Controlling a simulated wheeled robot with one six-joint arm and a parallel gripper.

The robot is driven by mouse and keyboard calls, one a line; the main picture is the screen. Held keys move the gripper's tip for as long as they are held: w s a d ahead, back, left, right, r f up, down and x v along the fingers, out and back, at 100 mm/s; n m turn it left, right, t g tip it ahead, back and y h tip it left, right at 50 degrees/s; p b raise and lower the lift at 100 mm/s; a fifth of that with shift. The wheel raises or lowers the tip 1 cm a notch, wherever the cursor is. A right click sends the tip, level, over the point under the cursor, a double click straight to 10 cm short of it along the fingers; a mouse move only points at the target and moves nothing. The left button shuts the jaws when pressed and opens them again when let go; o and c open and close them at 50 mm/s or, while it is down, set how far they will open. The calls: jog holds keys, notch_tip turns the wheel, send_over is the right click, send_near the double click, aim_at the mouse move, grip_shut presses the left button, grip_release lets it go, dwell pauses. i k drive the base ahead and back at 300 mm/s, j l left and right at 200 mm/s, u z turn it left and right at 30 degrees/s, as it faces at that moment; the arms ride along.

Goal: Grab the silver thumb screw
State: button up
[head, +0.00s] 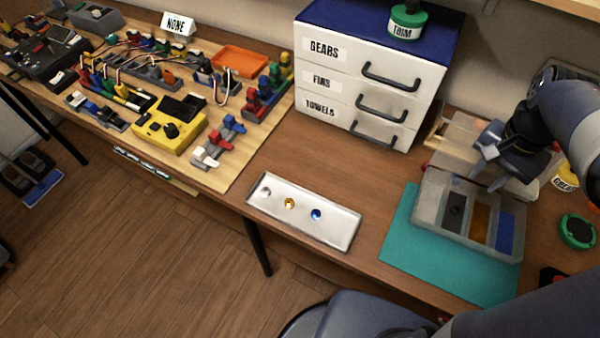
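A small silver thumb screw (265,192) sits at the left end of a pale metal tray (335,229) on the wooden table. A gold screw (289,203) and a blue one (316,214) sit to its right in the same tray. My gripper (487,160) is at the right, over the back of a grey compartment box (432,203), well away from the silver screw. Its fingers are small and seen at an angle, so I cannot tell whether they are apart or whether anything is between them.
The compartment box stands on a teal mat (397,249). A white drawer unit (362,75) with a green jar (407,20) on top stands behind. A wooden board (262,135) with wiring parts lies left. The table around the metal tray is clear.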

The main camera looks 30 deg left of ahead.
aim_at(265, 191)
jog(key=u, duration=1.9)
